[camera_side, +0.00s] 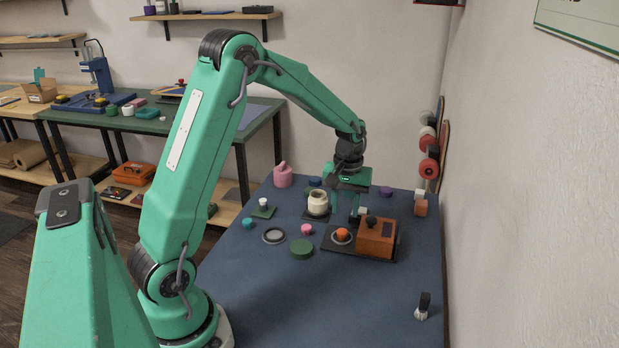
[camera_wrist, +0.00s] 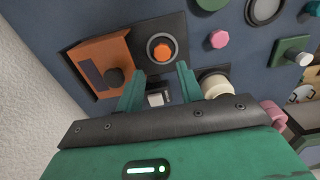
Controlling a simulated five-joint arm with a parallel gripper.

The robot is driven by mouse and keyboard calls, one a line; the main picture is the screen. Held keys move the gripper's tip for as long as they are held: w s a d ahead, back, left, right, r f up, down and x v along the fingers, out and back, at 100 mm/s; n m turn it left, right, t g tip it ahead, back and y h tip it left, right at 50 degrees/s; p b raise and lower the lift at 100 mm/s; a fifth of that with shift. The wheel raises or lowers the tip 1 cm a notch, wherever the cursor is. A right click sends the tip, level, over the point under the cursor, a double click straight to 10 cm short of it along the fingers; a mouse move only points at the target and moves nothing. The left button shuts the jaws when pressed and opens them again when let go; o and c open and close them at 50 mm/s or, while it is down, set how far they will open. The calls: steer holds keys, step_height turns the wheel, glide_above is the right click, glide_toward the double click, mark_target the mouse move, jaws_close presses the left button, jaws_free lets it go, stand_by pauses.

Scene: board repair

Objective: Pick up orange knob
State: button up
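The orange knob (camera_side: 342,234) sits inside a pale ring on a dark plate (camera_side: 329,245), beside a brown-orange box (camera_side: 375,239). In the wrist view the knob (camera_wrist: 161,51) is faceted and unobstructed, just beyond my fingertips. My gripper (camera_side: 346,211) is above the table, behind the knob in the side view. Its two fingers (camera_wrist: 160,84) are apart in the wrist view. A small white block (camera_wrist: 157,98) shows between them, with gaps at both sides, so it does not look gripped. Whether the block lies below the fingers is hard to tell.
The box carries a black knob (camera_wrist: 114,77). A cream jar (camera_side: 318,203) stands close left of my gripper. A pink knob (camera_side: 307,229), a green disc (camera_side: 302,249) and a ring (camera_side: 273,236) lie left of the plate. The wall is at right; the front table (camera_side: 340,305) is mostly clear.

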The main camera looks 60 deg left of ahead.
mark_target(343, 231)
steer(key=shift+s+a+f, duration=0.1)
steer(key=shift+f, duration=1.65)
steer(key=shift+a+f, duration=0.1)
steer(key=shift+f, duration=1.65)
steer(key=c, duration=0.7)
